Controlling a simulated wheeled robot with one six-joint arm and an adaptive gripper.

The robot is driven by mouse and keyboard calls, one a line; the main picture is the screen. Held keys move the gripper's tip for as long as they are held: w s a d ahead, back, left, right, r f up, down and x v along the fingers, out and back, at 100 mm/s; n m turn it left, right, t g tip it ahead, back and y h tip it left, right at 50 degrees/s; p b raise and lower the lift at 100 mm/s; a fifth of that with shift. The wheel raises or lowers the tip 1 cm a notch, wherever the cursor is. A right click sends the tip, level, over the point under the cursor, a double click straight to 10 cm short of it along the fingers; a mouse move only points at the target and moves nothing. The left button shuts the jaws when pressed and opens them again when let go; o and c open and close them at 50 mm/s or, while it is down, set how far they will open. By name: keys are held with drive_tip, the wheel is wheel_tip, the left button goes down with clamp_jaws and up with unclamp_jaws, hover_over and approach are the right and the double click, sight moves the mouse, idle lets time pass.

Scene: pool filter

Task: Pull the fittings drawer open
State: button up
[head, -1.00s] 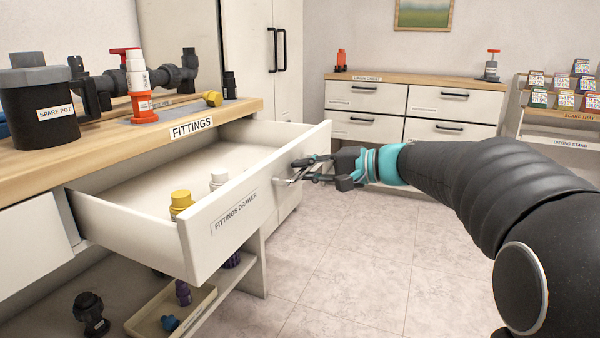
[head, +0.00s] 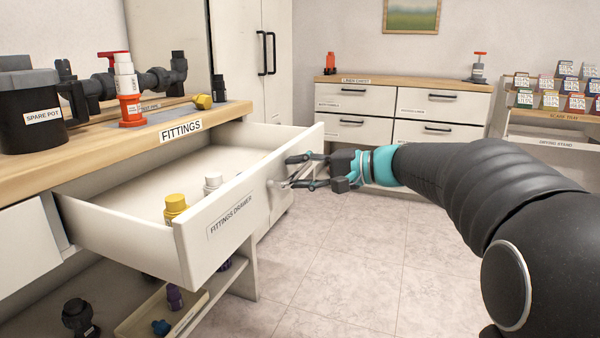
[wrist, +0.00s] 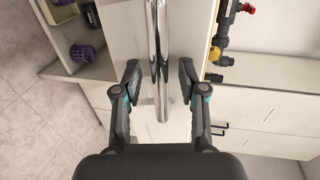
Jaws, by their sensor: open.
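The fittings drawer (head: 219,228) stands pulled well out from under the wooden counter marked FITTINGS. A yellow fitting (head: 175,207) and a white fitting (head: 212,183) stand inside it near the front panel. My gripper (head: 290,171) is open at the right part of the drawer front. In the wrist view the drawer's shiny metal handle (wrist: 160,75) runs between the two spread fingers (wrist: 160,85), with gaps on both sides. In the head view the handle is small and partly hidden by the fingers.
A shelf under the counter holds a tray (head: 190,318) with small fittings. A spare pot (head: 30,108) and a red and white valve (head: 127,92) stand on the counter. Open tiled floor (head: 345,255) lies in front of the drawer. A linen chest (head: 400,110) stands at the back.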

drive_tip(key=v, duration=1.2)
wheel_tip(320, 180, down, 10)
drive_tip(key=d+m+h, duration=0.2)
drive_tip(key=d+h, duration=0.1)
drive_tip(key=h, duration=0.1)
drive_tip(key=s+f+g+h+p, duration=0.25)
drive_tip(key=s+f+h, duration=0.35)
drive_tip(key=s, duration=0.4)
drive_tip(key=s+r+n+t+h+p, duration=0.1)
drive_tip(key=s+r+n+h+p, duration=0.1)
drive_tip(key=s, duration=0.5)
drive_tip(key=s+a+r+n+h+p, duration=0.1)
drive_tip(key=s+n+p, duration=0.3)
drive_tip(key=s, duration=0.4)
drive_tip(key=shift+s+a+r+n+t+h+p, duration=0.35)
drive_tip(key=shift+r+n+h+p, duration=0.1)
drive_tip(key=shift+h, duration=0.15)
